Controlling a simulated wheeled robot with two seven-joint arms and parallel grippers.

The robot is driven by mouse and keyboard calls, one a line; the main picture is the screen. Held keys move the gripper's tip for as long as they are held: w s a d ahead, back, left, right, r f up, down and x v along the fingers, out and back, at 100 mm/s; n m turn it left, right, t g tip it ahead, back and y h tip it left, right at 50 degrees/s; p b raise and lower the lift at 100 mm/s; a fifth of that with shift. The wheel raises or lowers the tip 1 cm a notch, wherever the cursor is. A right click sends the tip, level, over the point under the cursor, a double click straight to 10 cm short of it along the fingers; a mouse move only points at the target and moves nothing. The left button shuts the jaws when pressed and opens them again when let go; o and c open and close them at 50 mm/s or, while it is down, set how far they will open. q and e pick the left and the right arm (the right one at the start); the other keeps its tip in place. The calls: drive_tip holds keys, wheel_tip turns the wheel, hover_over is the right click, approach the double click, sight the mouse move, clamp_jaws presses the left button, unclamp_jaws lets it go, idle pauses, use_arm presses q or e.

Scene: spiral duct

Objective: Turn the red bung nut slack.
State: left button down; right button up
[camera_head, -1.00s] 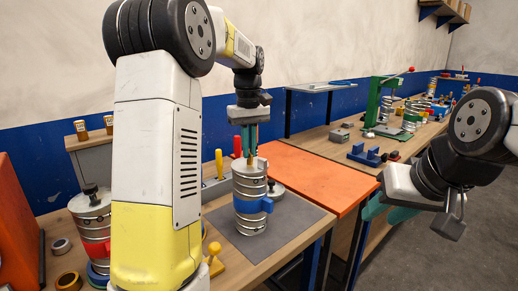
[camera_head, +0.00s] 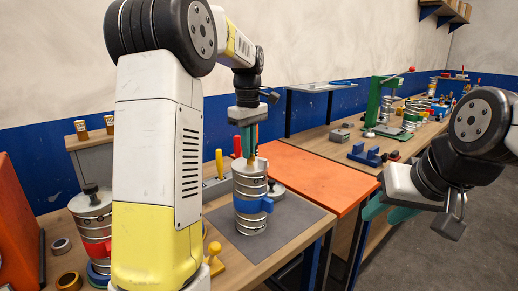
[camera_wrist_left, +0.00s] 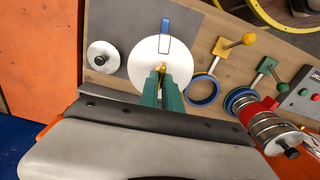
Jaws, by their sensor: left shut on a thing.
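A silvery spiral duct with a blue band (camera_head: 253,205) stands upright on the grey mat. My left gripper (camera_head: 249,157) points down at its top and is shut on a small brass-coloured piece (camera_wrist_left: 161,68) at the middle of the round lid (camera_wrist_left: 150,58). The fingers hide most of that piece. A second duct with a red band (camera_head: 96,248) and a dark knob (camera_head: 91,189) stands at the left, apart from both grippers. I cannot make out a red nut at the gripper. My right gripper (camera_head: 388,210) hangs at the right, away from the ducts; its finger gap is unclear.
A round lidded piece with a knob (camera_wrist_left: 103,56) lies beside the blue-banded duct on the grey mat (camera_head: 295,218). Yellow and red handles stand behind. An orange board (camera_head: 325,172) covers the bench to the right. Rings and a yellow-knobbed part (camera_head: 214,258) lie nearer.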

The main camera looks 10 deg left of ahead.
use_arm(q)
drive_tip(key=n, duration=0.5)
drive_tip(key=shift+s+n, duration=0.1)
drive_tip(key=shift+n, duration=0.2)
drive_tip(key=n, duration=0.5)
drive_tip(key=shift+s, duration=0.1)
drive_tip(key=shift+n, duration=0.3)
drive_tip(key=c, duration=1.5)
unclamp_jaws()
drive_tip(key=shift+c, duration=0.2)
wheel_tip(320, 180, up, 8)
drive_tip(key=shift+f, duration=0.1)
